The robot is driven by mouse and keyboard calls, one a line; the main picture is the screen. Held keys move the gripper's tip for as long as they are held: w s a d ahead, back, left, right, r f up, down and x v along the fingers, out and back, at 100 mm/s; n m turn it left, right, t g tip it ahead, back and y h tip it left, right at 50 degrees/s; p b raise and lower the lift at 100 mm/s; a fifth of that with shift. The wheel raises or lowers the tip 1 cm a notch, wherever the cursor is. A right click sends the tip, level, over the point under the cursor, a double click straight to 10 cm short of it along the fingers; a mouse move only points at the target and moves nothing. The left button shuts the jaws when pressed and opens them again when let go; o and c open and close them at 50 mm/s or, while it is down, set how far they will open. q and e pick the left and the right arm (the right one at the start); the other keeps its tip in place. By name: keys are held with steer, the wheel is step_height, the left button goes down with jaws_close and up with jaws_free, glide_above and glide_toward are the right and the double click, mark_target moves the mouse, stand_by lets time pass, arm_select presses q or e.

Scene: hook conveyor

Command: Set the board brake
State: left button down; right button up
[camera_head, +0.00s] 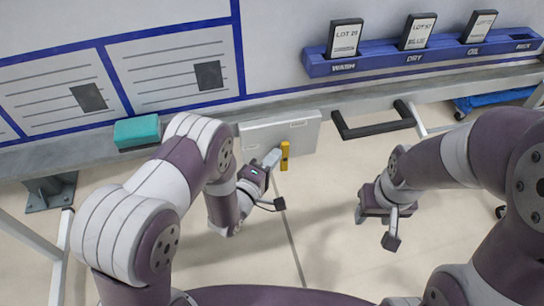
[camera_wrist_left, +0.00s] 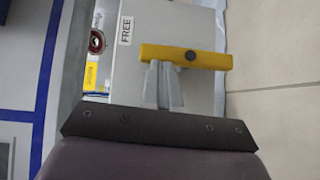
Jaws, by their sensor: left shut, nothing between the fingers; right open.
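A grey brake box (camera_head: 292,131) is fixed at the board's lower edge, with a yellow lever (camera_head: 285,156) on its near side. In the left wrist view the lever (camera_wrist_left: 205,58) lies crosswise on the box (camera_wrist_left: 200,20), close to a label reading FREE (camera_wrist_left: 126,31). My left gripper (camera_head: 272,158) is shut and empty, its fingertips at the lever. In the left wrist view the fingertips (camera_wrist_left: 164,75) overlap the lever's lower edge; I cannot tell whether they touch it. My right gripper (camera_head: 384,215) is open and empty, hanging over the floor to the right.
A green block (camera_head: 137,131) sits on the ledge to the left. A black handle (camera_head: 374,129) juts out right of the box. A blue rack (camera_head: 425,53) on the board holds several cards. Open floor lies between my arms.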

mark_target(287, 148)
arm_select(q)
steer(key=shift+r, duration=0.1)
steer(key=d+r+m+g+y+p, duration=0.1)
steer(key=p, duration=0.3)
steer(key=d+r+m+g+y+p, duration=0.1)
steer(key=m+g+p, duration=0.1)
steer(key=p, duration=0.2)
steer(key=shift+w+d+y+p, duration=0.2)
steer(key=shift+w+y+p, duration=0.1)
steer(key=shift+y, duration=0.1)
steer(key=shift+w+d+m+g+p, duration=0.1)
steer(key=shift+d+m+g+p, duration=0.1)
steer(key=shift+m+g+p, duration=0.15)
steer(key=shift+w+d+f+m+g+y+p, duration=0.25)
steer(key=shift+d+m+g+y+p, duration=0.1)
steer(key=shift+d+m+y+p, duration=0.3)
steer(key=shift+w+d+f+m+g+y+p, duration=0.2)
steer(key=shift+d+f+m+g+y+p, duration=0.15)
steer(key=shift+d+y+p, duration=0.45)
steer(key=shift+w+d+f+m+g+y+p, duration=0.25)
steer(key=shift+d+m+g+y+p, duration=0.25)
steer(key=shift+y, duration=0.45)
steer(key=shift+d+f, duration=0.1)
steer(key=shift+d, duration=0.1)
